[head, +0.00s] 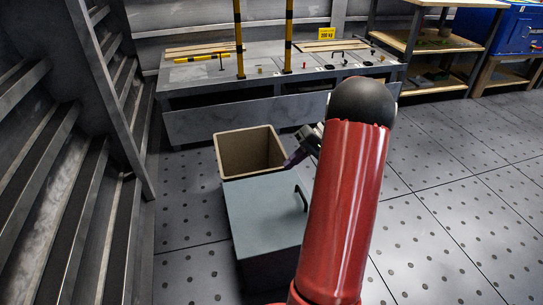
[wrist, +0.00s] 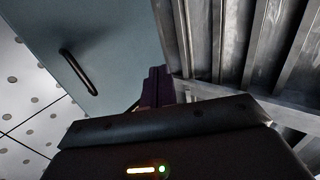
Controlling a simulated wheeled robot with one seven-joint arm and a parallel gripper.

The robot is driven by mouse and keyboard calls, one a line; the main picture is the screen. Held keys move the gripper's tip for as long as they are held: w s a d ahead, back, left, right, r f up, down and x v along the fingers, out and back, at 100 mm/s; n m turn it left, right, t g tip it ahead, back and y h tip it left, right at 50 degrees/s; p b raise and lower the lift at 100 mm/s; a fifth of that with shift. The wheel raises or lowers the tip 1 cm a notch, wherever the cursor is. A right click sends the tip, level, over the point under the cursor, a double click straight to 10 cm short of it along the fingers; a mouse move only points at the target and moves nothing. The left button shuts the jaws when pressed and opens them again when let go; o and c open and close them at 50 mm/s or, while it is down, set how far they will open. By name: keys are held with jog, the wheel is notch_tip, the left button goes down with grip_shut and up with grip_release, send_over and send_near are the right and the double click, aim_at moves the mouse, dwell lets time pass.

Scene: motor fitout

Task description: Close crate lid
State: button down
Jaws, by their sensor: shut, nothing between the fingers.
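The crate (head: 219,150) stands on the floor with its tan inside open at the far part. A flat grey-blue lid panel (head: 250,215) lies level on the near side of this opening. Its black bar handle (head: 301,198) is near the right edge. The lid (wrist: 115,30) and handle (wrist: 78,72) also show in the wrist view. My gripper (head: 289,164) has purple fingers, shut and empty, at the lid's far right corner, beside the opening. The fingers (wrist: 154,88) also show in the wrist view, by the lid's edge. I cannot tell whether they touch it. My red arm hides part of the right side.
A grey workbench (head: 230,75) with yellow-black posts (head: 239,40) stands behind the crate. Ribbed metal wall panels (head: 60,190) rise close on the left. A wooden shelf (head: 435,45) is at the back right. The tiled floor (head: 450,190) on the right is clear.

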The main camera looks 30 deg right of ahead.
jog(key=y+b, duration=0.1)
jog(key=b, duration=0.4)
send_over(309, 199)
jog(key=shift+t, duration=0.3)
notch_tip(309, 199, down, 12)
jog(key=shift+a+f, duration=0.15)
jog(key=shift+f, duration=0.1)
jog(key=shift+d+f, duration=0.2)
jog(key=shift+f, duration=0.55)
